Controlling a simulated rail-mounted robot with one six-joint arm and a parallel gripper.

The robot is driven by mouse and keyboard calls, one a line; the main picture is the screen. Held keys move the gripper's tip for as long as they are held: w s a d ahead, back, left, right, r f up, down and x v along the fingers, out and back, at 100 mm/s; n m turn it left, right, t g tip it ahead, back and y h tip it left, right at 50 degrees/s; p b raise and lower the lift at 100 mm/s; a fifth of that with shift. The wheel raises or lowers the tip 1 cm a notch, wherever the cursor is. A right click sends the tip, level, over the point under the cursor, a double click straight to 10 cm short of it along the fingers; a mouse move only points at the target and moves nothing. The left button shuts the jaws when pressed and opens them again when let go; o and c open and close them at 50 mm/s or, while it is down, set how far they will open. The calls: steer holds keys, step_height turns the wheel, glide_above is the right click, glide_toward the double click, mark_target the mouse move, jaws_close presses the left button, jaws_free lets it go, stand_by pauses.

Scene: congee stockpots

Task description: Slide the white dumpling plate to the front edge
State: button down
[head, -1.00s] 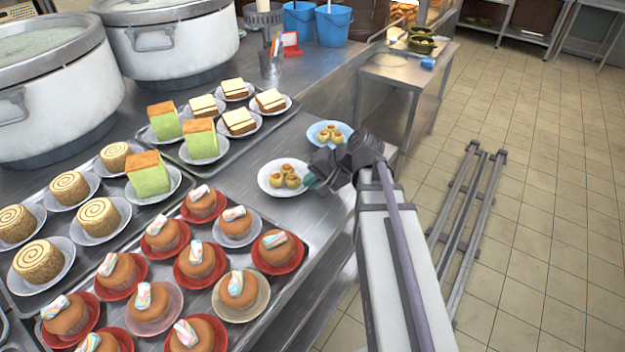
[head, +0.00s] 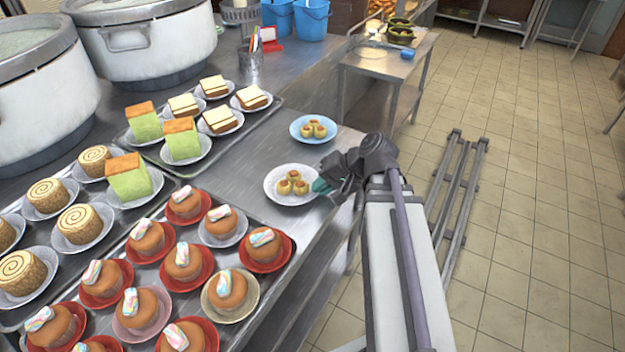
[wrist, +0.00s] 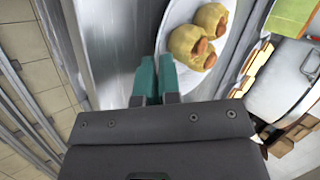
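The white dumpling plate (head: 289,201) holds 3 small golden dumplings (head: 293,183). It sits flat on the steel counter, close to the counter's front edge on its right. My gripper (head: 321,186) is low at the plate's right rim. In the wrist view the plate (wrist: 176,20) shows with two of the dumplings (wrist: 198,48). The teal fingertips (wrist: 157,75) are together there, right at the plate's rim. I cannot see any part of the rim between them.
A blue plate of dumplings (head: 298,130) stands just behind the white plate. Trays of cupcakes (head: 265,247) and cakes (head: 182,138) fill the counter to the left. Bare counter (head: 245,172) lies left of the white plate. Floor rails (head: 460,195) run beyond the counter.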

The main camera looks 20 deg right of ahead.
steer(key=shift+s+d, duration=0.75)
steer(key=shift+s, duration=0.3)
steer(key=c, duration=1.2)
jaws_free()
steer(key=shift+c, duration=0.2)
steer(key=p+v, duration=0.7)
steer(key=v, duration=0.3)
steer(key=shift+d+r+p, duration=0.15)
steer(key=shift+r+p, duration=0.25)
steer(key=shift+s, duration=0.1)
